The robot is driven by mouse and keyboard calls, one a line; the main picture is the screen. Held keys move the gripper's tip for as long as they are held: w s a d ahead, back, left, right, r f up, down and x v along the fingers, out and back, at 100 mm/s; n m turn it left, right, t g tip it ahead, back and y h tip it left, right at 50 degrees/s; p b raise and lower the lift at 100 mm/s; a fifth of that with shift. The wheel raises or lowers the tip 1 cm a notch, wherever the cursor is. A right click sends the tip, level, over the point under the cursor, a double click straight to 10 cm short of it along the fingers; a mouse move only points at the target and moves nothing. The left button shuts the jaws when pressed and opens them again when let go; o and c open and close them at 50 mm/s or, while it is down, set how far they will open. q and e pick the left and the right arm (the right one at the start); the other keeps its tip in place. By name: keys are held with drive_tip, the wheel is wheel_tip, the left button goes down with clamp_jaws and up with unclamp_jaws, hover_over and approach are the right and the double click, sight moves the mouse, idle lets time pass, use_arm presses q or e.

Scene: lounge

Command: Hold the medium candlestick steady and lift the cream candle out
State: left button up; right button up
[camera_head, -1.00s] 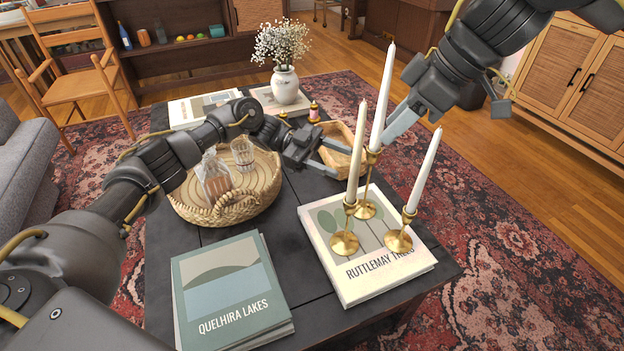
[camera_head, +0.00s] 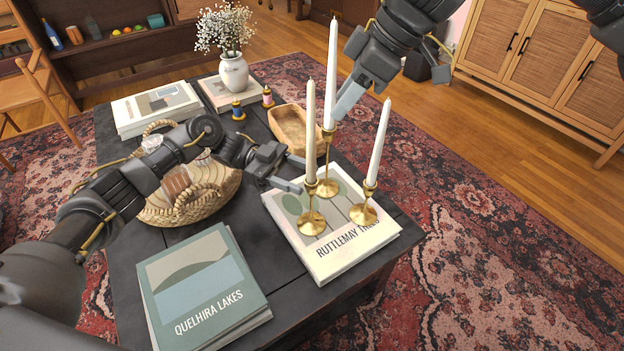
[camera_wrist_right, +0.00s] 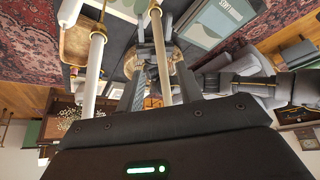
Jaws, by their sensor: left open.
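Three brass candlesticks with tall pale candles stand upright on a white book. The front-left one, which looks like the medium candlestick (camera_head: 312,222), holds the cream candle (camera_head: 311,130). The tallest candlestick (camera_head: 327,186) stands behind and the shortest (camera_head: 364,213) on the right. My left gripper (camera_head: 298,183) is open just left of the medium candlestick's cup, with no clear grip on it. My right gripper (camera_head: 345,103) is higher, beside the rear candle. In the right wrist view, its fingers (camera_wrist_right: 158,85) look apart, with a candle (camera_wrist_right: 158,45) showing between them; contact is unclear.
The white book (camera_head: 330,265) lies near the table's right edge. A green-grey book (camera_head: 205,285) lies at front left. A woven basket (camera_head: 190,205) sits under my left arm. A wooden tray (camera_head: 290,128), thread spools and a flower vase (camera_head: 233,72) are behind.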

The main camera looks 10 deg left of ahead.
sight(313, 181)
use_arm(q)
drive_tip(key=shift+x, duration=1.85)
clamp_jaws()
